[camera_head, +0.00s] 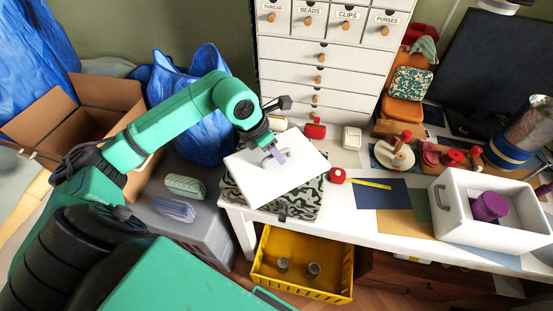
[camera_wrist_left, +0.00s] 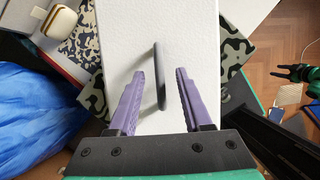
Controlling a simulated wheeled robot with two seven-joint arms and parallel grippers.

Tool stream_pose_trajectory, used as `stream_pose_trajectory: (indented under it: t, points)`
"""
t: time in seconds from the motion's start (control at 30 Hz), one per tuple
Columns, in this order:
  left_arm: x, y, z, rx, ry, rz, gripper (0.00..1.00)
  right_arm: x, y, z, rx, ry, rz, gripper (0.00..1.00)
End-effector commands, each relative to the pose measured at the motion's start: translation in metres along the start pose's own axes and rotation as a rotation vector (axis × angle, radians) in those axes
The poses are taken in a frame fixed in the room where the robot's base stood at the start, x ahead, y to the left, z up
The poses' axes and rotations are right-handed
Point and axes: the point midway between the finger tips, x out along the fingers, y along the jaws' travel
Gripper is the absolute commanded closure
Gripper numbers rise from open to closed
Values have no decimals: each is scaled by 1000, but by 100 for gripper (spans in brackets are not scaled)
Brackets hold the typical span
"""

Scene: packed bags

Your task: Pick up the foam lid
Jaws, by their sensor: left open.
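The white foam lid (camera_head: 249,180) lies tilted on a black-and-green camouflage-patterned bag (camera_head: 300,203) at the table's left end. The lid (camera_wrist_left: 196,50) also fills the middle of the left wrist view. A dark upright handle (camera_wrist_left: 159,76) stands on the lid's face. My left gripper (camera_head: 274,158) is at the lid, seen from above. In the left wrist view its two purple fingers (camera_wrist_left: 158,84) are apart, one on each side of the handle, with gaps showing. My right gripper is not seen in the head view.
A white foam box (camera_head: 458,225) holding a purple object (camera_head: 489,206) stands at the table's right. A red round item (camera_head: 337,175) sits right of the lid. A drawer cabinet (camera_head: 325,60) rises behind. A yellow crate (camera_head: 330,287) is below the front edge.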

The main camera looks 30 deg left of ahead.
Motion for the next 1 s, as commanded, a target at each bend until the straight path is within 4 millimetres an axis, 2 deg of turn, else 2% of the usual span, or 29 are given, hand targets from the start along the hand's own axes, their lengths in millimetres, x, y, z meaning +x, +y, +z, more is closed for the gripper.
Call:
stream_pose_trajectory:
  t: [0.1, 0.27, 0.3, 0.37, 0.4, 0.43, 0.83, 1.0]
  points:
    - [13, 0, 0, -1, -1, -1, 50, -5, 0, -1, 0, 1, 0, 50]
    - [15, 0, 0, 1, -1, 1, 50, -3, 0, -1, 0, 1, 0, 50]
    - [15, 0, 0, 1, -1, 1, 54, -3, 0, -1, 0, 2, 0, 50]
    - [15, 0, 0, 1, -1, 1, 77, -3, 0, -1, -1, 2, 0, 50]
    - [15, 0, 0, 1, -1, 1, 93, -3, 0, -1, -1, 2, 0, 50]
    - [15, 0, 0, 1, -1, 1, 100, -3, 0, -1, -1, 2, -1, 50]
    - [12, 0, 2, 1, -2, 1, 100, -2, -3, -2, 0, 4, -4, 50]
    - [-9, 0, 11, 4, -7, 4, 100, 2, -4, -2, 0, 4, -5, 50]
